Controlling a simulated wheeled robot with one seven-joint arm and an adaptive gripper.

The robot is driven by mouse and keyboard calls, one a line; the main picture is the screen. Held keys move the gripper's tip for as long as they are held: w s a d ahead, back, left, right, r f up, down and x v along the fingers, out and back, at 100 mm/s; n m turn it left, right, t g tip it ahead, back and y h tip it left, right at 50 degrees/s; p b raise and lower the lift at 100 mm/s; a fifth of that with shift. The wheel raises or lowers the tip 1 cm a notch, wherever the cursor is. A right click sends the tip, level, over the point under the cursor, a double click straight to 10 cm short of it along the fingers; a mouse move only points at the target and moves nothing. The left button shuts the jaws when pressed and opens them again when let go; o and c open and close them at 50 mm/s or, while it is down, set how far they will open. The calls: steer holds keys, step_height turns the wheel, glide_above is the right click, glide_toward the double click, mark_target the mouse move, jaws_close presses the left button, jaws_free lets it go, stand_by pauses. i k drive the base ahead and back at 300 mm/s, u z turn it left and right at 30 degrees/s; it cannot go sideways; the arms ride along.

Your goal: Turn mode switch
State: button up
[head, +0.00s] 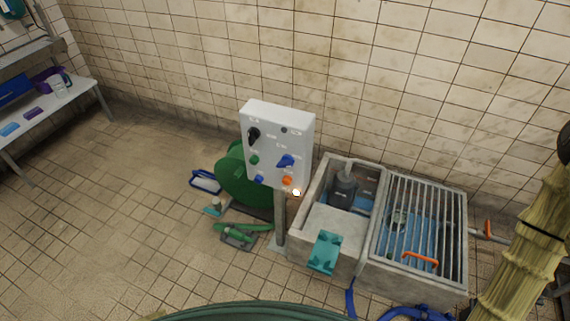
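A white control box (279,147) stands on a grey post in the middle of the head view, in front of the tiled wall. A black knob (253,135) sits at its upper left and a larger blue knob (286,161) at its right. A green button, a smaller blue knob and an orange knob sit lower on the panel, with a bright lamp at the lower right. The labels are too small to read, so I cannot tell which knob is the mode switch. My gripper is not in view.
A concrete basin (335,225) with a metal grate (424,228) stands right of the post. A green reel (244,177) is behind the box, and a green tool (240,234) lies on the floor. A bench (88,88) is at the left.

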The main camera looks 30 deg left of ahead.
mark_target(287, 162)
steer(key=z, duration=1.3)
steer(key=k, duration=1.25)
steer(key=u, duration=1.6)
steer(key=i, duration=0.5)
steer(key=z, duration=0.05)
